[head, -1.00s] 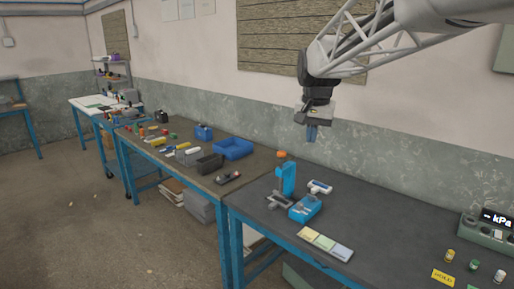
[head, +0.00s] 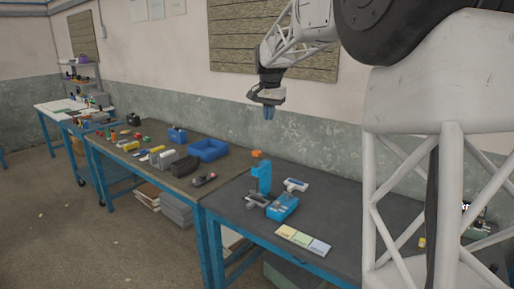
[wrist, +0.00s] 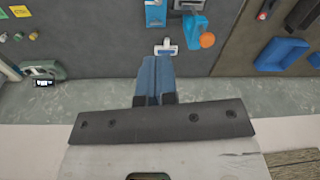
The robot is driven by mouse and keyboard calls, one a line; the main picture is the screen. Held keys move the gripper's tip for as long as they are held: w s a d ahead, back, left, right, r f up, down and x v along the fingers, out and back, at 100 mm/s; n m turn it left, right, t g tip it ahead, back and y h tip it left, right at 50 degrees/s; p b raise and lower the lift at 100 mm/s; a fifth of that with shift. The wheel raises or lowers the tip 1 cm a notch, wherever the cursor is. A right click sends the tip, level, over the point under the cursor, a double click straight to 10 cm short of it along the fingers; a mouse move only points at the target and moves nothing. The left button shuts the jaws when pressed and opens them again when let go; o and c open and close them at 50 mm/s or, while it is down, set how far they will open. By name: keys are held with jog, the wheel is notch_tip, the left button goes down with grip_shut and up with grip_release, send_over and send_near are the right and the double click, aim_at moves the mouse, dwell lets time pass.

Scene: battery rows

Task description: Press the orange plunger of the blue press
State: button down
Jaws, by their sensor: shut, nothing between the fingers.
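The blue press (head: 264,178) stands upright on the dark bench, with its orange plunger (head: 257,154) on top. In the wrist view the press (wrist: 193,30) shows from above, and the round orange plunger (wrist: 207,40) lies right of and beyond my fingertips. My gripper (head: 268,113) is shut and empty. It hangs in the air above the bench, higher than the plunger and slightly to its right in the head view. In the wrist view my blue fingers (wrist: 156,60) are together and clear of the press.
A blue box (head: 283,206) and a white-and-blue device (head: 296,185) sit close to the press. Coloured cards (head: 302,240) lie at the bench front. The wall is behind.

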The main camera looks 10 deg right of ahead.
aim_at(258, 151)
jog(key=w+f+m, duration=0.1)
jog(key=w+f, duration=0.2)
jog(key=w, duration=0.6)
jog(key=w+a+f+m, duration=0.1)
jog(key=w+f, duration=0.1)
jog(key=w, duration=0.7)
jog(key=shift+w+f+g, duration=0.4)
jog(key=shift+a, duration=0.1)
jog(key=shift+f, duration=0.1)
notch_tip(258, 151, down, 14)
jog(key=shift+r, duration=0.1)
dwell(0.4)
